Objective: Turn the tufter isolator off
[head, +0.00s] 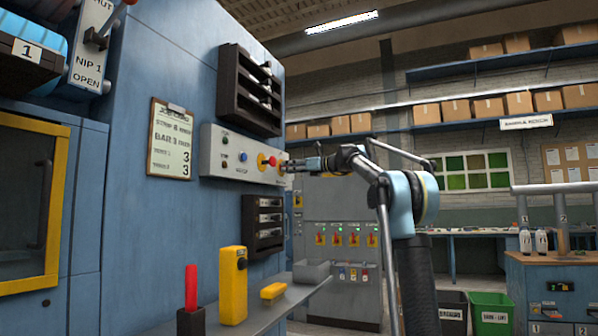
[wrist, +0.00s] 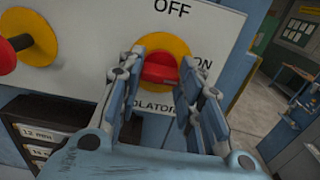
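The isolator is a red rotary knob (wrist: 160,69) on a yellow disc (wrist: 163,50) in the wrist view. OFF is printed above the disc, ON to its right and a partly hidden "OLATOR" below. The knob's bar lies roughly level in the picture, towards the ON side. My gripper (wrist: 162,72) has one finger on each side of the knob, with the fingers apart; I cannot tell whether they touch it. In the head view my gripper (head: 288,166) is at the right end of the grey control panel (head: 232,141), hiding most of the knob.
A red mushroom button (wrist: 8,57) on a yellow disc is left of the knob. Dark label racks (head: 249,95) are above and below the panel. A grey shelf (head: 300,291) below holds a yellow box (head: 233,285) and a red-handled tool (head: 191,288).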

